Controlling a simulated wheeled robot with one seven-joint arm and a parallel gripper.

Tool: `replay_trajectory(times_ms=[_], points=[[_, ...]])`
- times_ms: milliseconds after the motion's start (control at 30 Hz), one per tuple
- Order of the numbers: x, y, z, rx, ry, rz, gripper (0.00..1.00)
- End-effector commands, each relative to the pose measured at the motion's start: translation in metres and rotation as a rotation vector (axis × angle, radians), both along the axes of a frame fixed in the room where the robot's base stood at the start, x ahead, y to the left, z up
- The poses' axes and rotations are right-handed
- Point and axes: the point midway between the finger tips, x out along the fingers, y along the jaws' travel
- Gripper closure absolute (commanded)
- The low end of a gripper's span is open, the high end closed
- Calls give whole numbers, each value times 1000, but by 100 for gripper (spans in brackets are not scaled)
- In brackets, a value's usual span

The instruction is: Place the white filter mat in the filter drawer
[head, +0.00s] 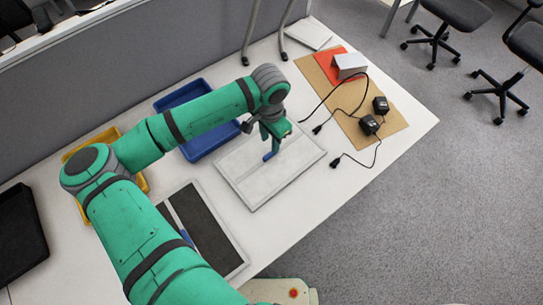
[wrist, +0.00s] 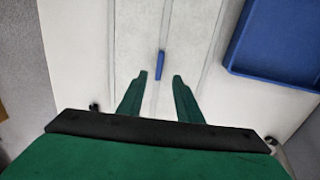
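The white filter mat (head: 285,175) lies flat on the table as a pale rectangular panel with a grey edge. A blue tab (head: 268,156) stands on it. My gripper (head: 272,148) is above the mat at this tab. In the wrist view, my gripper (wrist: 160,75) is open, with the blue tab (wrist: 160,62) between and just ahead of the two green fingertips, apart from both. A light-framed tray with a dark inside (head: 212,228), apparently the filter drawer, lies at the near left of the mat. My arm hides part of it.
A blue tray (head: 205,143) stands behind the mat and a yellow tray (head: 141,182) behind my arm. A black tray (head: 20,240) is at far left. Black adapters with cables (head: 369,124) lie on a brown board (head: 394,118) at right. A grey partition (head: 120,80) bounds the back.

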Motion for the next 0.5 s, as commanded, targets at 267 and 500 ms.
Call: replay_trajectory(times_ms=[267,500], points=[[0,1,-32,-1,-1,1,68],[-1,-1,-54,0,0,1,68]])
